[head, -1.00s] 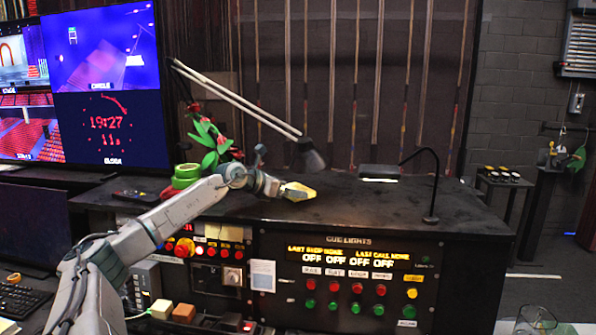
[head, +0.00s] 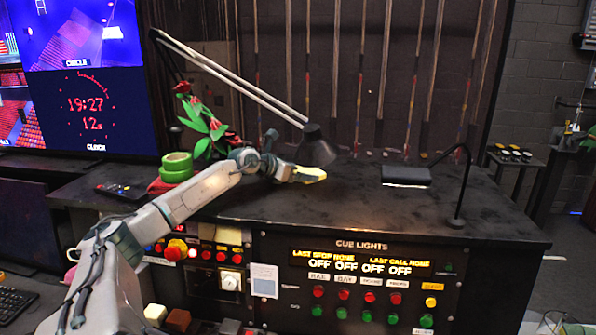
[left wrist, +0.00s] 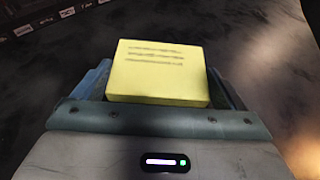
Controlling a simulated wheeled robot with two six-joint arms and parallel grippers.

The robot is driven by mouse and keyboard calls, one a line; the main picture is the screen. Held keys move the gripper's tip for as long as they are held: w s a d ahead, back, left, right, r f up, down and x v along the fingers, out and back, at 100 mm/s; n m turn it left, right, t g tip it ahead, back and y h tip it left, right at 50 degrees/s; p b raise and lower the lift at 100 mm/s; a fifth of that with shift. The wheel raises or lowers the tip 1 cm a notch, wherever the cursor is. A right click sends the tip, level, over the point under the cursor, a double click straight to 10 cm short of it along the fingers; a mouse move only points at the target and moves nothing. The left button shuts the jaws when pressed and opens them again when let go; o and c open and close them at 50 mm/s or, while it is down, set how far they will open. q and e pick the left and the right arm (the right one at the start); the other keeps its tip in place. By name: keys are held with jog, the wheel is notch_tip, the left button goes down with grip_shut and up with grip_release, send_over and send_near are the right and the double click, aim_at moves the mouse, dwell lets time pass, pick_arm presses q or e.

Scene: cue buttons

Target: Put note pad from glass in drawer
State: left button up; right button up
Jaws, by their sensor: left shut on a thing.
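The note pad (left wrist: 158,72) is a yellow block with dark lines of writing on top. My left gripper (head: 296,173) is shut on it, just above the black top of the cue console. The note pad also shows in the head view (head: 312,174) as a yellow shape at the fingertips. In the left wrist view it sits between the two jaws (left wrist: 158,100). I cannot make out a drawer.
A desk lamp (head: 318,150) hangs close by. Green tape rolls (head: 176,168) and red flowers (head: 205,125) stand on the left. A black lamp (head: 460,185) and a dark book (head: 406,176) are on the right.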

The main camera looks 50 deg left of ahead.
pick_arm(q)
jog(key=shift+s+d+r, duration=0.4)
jog(key=shift+s+d, duration=0.15)
jog(key=shift+s, duration=0.25)
jog(key=shift+w+d+f, duration=0.1)
jog(key=shift+w+f, duration=0.05)
jog(key=shift+f, duration=0.1)
jog(key=o, duration=0.8)
jog(key=shift+w+f, duration=0.2)
jog(key=shift+o, duration=0.4)
jog(key=shift+a, duration=0.25)
jog(key=shift+s+d+r, duration=0.1)
pick_arm(e)
jog(key=shift+s+d+f, duration=0.3)
jog(key=shift+s+d, duration=0.1)
jog(key=shift+s, duration=0.15)
